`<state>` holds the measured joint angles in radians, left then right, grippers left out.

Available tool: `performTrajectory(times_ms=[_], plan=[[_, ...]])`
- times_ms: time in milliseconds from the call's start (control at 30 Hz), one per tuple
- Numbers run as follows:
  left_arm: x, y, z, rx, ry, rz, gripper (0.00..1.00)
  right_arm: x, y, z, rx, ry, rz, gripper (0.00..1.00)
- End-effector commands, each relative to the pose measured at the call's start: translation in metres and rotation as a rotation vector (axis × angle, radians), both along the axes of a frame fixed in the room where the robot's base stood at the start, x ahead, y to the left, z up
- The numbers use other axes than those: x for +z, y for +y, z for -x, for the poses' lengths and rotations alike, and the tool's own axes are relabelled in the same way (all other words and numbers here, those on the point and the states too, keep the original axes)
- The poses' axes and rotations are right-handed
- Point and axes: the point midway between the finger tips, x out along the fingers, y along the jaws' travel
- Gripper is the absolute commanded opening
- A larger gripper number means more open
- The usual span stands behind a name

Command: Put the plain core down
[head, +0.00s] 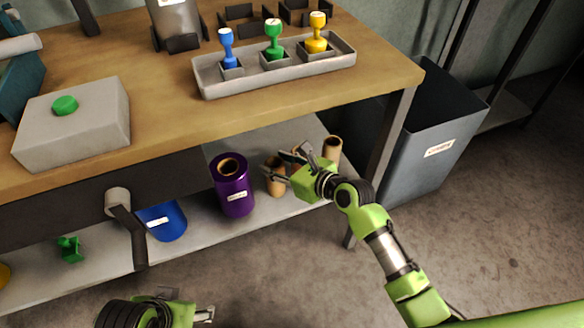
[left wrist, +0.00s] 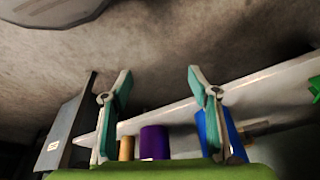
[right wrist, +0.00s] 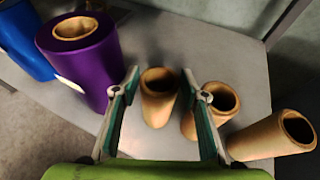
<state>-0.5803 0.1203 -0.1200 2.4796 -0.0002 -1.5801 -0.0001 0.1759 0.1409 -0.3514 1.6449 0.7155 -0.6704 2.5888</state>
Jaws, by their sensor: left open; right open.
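Several plain brown cores stand on the lower shelf. One plain core (right wrist: 158,98) stands upright between the open fingers of my right gripper (right wrist: 160,85), with a gap to both fingers. A second core (right wrist: 217,104) stands behind the right finger, partly hidden by it. A third core (right wrist: 275,137) is farther right; it also shows in the head view (head: 332,150). In the head view my right gripper (head: 287,160) is over the shelf, beside the purple roll (head: 233,190). My left gripper (left wrist: 158,95) is open and empty, low in front of the bench.
The lower shelf (head: 190,240) also holds a blue roll (head: 163,222) and a green piece (head: 70,248). The wooden benchtop (head: 165,105) overhangs it, with a bench leg (head: 390,135) at right. A grey bin (head: 425,140) stands beyond. The front floor is clear.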

Motion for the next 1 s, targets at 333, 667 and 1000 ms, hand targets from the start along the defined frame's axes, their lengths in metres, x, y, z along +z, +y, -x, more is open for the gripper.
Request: performTrajectory(times_ms=[333,667,1000], plan=[[-0.032,-0.003,-0.011,-0.003,0.026,0.0,0.55,0.028,-0.041,0.049,0.0,0.002,0.001,0.4],[-0.069,-0.004,-0.015,-0.006,0.042,-0.001,0.55,0.041,-0.062,0.074,0.001,0.0,0.001,0.4],[-0.074,-0.004,-0.015,-0.006,0.043,-0.001,0.55,0.037,-0.065,0.08,0.017,-0.015,0.039,0.4]])
